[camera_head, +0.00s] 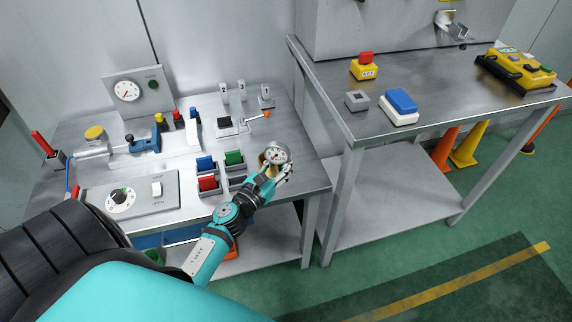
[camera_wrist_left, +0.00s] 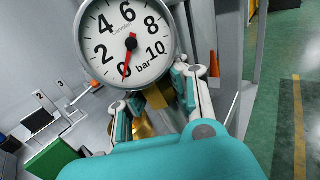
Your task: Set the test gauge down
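The test gauge (camera_head: 276,154) has a round white dial with a metal rim. My left gripper (camera_head: 272,170) is shut on it at the right front part of the left bench (camera_head: 308,178). In the left wrist view the dial (camera_wrist_left: 128,42) faces me, marked in bar, with its red needle at 0. Brass-coloured parts (camera_wrist_left: 158,97) show below the dial between the fingers of my left gripper (camera_wrist_left: 160,92). Whether the gauge touches the bench top is hidden by the gripper. My right gripper is not in view.
A switch panel (camera_head: 130,195) lies front left. The right bench (camera_head: 440,105) stands higher.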

